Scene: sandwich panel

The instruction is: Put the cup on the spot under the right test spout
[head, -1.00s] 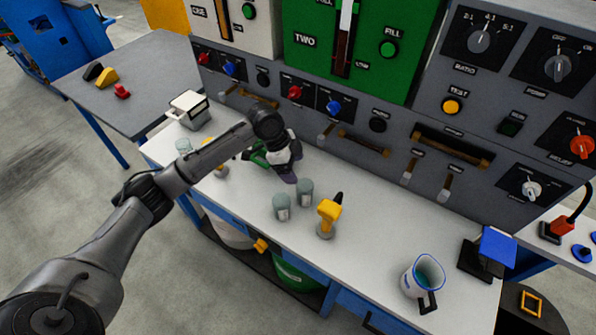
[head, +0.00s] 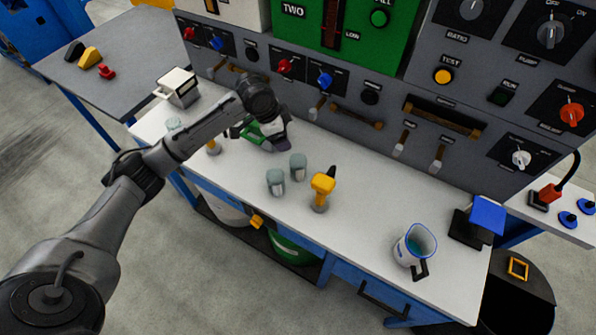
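Two small grey-green cups stand close together on the white bench, a left one (head: 276,182) and a right one (head: 298,167). A third similar cup (head: 173,125) is farther left, partly behind my arm. My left gripper (head: 272,143) is low over the bench near the panel, behind the pair and apart from them. Its fingers are mostly hidden, so I cannot tell its opening or whether it holds anything. Two pale spouts hang from the panel at the right, a left one (head: 399,141) and a right one (head: 438,159); their labels are too small to read. My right gripper is not in view.
A yellow-topped tool (head: 321,189) stands right of the cups. A blue-rimmed jug (head: 413,247) is near the front right, beside a blue block on a black stand (head: 485,217). A white box-like container (head: 178,87) is at the left. Bench between tool and jug is clear.

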